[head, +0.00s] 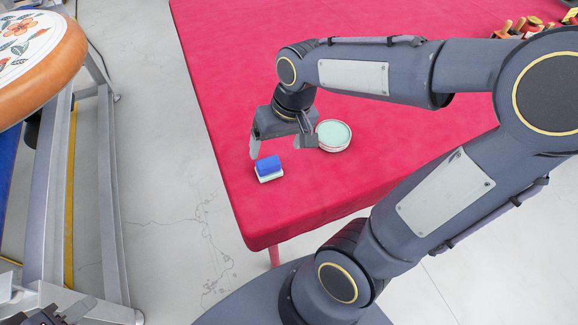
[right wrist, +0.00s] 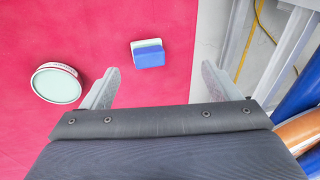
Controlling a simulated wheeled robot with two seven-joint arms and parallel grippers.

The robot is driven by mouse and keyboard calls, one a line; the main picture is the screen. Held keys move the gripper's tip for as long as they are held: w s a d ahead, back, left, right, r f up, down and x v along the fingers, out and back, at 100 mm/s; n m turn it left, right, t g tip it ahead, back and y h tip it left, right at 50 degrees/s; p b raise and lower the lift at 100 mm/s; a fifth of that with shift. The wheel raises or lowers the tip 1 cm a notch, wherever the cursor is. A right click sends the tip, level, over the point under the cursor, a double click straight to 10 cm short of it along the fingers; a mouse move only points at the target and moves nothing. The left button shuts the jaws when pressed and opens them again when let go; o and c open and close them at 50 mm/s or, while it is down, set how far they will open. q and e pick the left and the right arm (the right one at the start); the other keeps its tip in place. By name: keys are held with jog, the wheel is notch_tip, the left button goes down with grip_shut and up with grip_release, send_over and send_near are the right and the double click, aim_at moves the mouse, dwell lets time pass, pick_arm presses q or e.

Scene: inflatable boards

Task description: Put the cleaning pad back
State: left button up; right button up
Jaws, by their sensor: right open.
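The cleaning pad (head: 268,166), a small block with a blue top and a pale base, lies on the red table near its left front corner. It also shows in the right wrist view (right wrist: 149,56), ahead of the fingertips. My right gripper (head: 282,148) is open and empty, pointing down above and just behind the pad. In the right wrist view, its two fingers (right wrist: 160,75) are spread wide with nothing between them. My left gripper (head: 62,314) shows only partly at the bottom left corner; its jaw state is unclear.
A round tin with a pale green inside (head: 333,136) stands on the red table (head: 225,75), right of the pad. Wooden-handled tools (head: 515,27) lie at the far right. A metal frame (head: 50,200) with a floral round board (head: 35,50) stands left, across a floor gap.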

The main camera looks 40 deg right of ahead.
jog(key=s+a+r+t+y, duration=0.1)
jog(key=s+t, duration=0.1)
jog(key=s, duration=0.3)
jog(key=s+a+r+t, duration=0.1)
jog(key=s+a, duration=0.1)
jog(key=s, duration=0.3)
jog(key=shift+s+a+r+n+t+y, duration=0.25)
jog(key=shift+r+n+t+y, duration=0.1)
jog(key=shift+n+t+y, duration=0.05)
jog(key=shift+c, duration=0.3)
